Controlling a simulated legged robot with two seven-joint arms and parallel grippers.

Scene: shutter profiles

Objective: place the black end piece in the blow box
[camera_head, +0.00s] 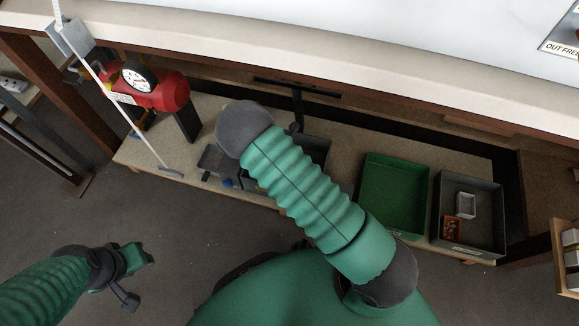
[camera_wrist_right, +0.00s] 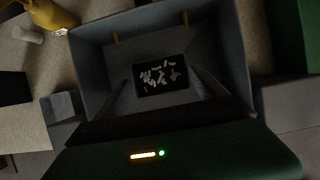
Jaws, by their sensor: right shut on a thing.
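In the right wrist view a grey open box (camera_wrist_right: 88,62), apparently the blow box, lies below my right gripper (camera_wrist_right: 162,84). The fingers reach down into the box's opening and are shut on a dark piece, apparently the black end piece; its outline is hard to make out in the shade. A black rectangle with pale marks (camera_wrist_right: 162,75) shows between the fingertips. In the head view the grey box (camera_head: 316,147) is partly covered by my right arm, which hides the right gripper. My left gripper (camera_head: 138,277) is open and empty above the floor at lower left.
A green tray (camera_head: 368,190) and a dark grey tray (camera_head: 487,231) holding a small white box and a reddish-brown item stand to the right. A small blue-grey bin (camera_head: 213,158) is left of the arm. A red tank with a gauge (camera_head: 172,92) stands further left.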

